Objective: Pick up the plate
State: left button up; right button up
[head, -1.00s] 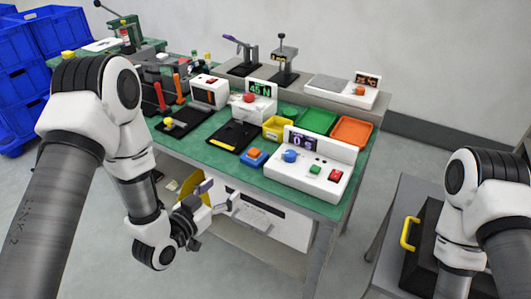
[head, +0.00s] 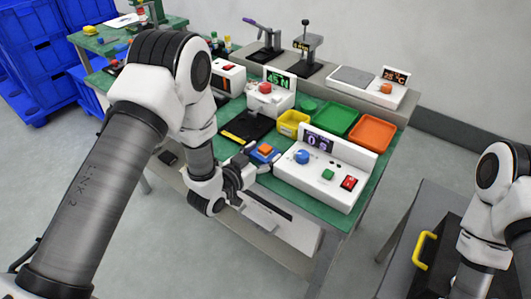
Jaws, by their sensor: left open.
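No thing is clearly marked as the plate. A flat black plate-like piece with a yellow front edge (head: 246,128) lies on the green bench top. A small blue square piece with an orange block on it (head: 263,152) lies to its right, near the bench's front edge. My left gripper (head: 257,160) is open and empty, with its fingers close to the blue piece at the front edge. I cannot tell whether they touch it. My right arm shows at the right edge, but its gripper is out of view.
A white control box (head: 325,172) with coloured buttons stands right of the blue piece. Behind are a yellow bin (head: 293,123), a green tray (head: 337,121), an orange tray (head: 371,132) and a white 45 N device (head: 270,98). A yellow-handled black case (head: 440,262) stands at the right.

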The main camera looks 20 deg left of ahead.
pick_arm(q)
jog(key=c, duration=0.8)
jog(key=shift+r, duration=0.15)
